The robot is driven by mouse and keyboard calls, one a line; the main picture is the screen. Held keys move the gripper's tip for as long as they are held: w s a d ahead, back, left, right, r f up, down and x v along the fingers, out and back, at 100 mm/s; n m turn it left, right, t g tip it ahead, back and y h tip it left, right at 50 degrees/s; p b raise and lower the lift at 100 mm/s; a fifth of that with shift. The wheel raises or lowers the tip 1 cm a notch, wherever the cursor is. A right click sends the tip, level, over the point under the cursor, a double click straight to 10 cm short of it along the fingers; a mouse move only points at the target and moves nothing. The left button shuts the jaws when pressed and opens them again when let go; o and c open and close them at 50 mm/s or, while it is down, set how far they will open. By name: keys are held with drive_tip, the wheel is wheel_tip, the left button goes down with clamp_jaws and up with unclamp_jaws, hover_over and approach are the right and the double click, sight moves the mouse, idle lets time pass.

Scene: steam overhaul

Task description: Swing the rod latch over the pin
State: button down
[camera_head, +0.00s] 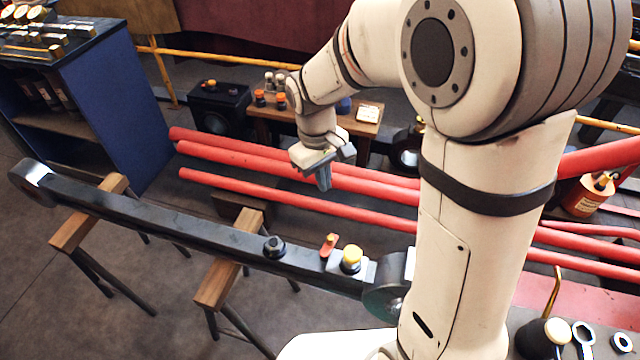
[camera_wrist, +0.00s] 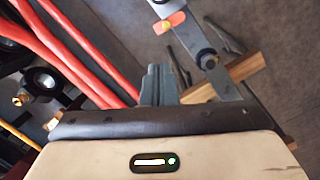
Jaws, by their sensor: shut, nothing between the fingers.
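The long dark rod (camera_head: 190,221) lies across two trestles in the head view, and part of it shows in the wrist view (camera_wrist: 228,83). A yellow-capped round fitting (camera_head: 351,257) sits just right of the latch on a pale block. I cannot tell which part is the pin. My gripper (camera_head: 324,183) is shut and empty, pointing down above and behind the rod, apart from the latch.
A dark knob (camera_head: 274,246) sticks up from the rod left of the latch. Red pipes (camera_head: 290,160) run behind the rod. A wooden trestle (camera_head: 228,262) supports it. A blue cabinet (camera_head: 115,110) stands at left. Floor in front is partly open.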

sight(329, 243)
drive_tip(key=w+a+f+n+g+h, duration=0.1)
drive_tip(key=w+a+f+n, duration=0.1)
drive_tip(key=a+f, duration=0.3)
drive_tip(key=shift+w+a+f+n, duration=0.3)
drive_tip(key=shift+w+a+f, duration=0.1)
drive_tip(key=shift+f, duration=0.55)
drive_tip(key=s+d+f, duration=0.4)
drive_tip(key=d+f, duration=0.1)
drive_tip(key=f, duration=0.4)
drive_tip(key=shift+s+f, duration=0.15)
drive_tip(key=shift+f, duration=0.2)
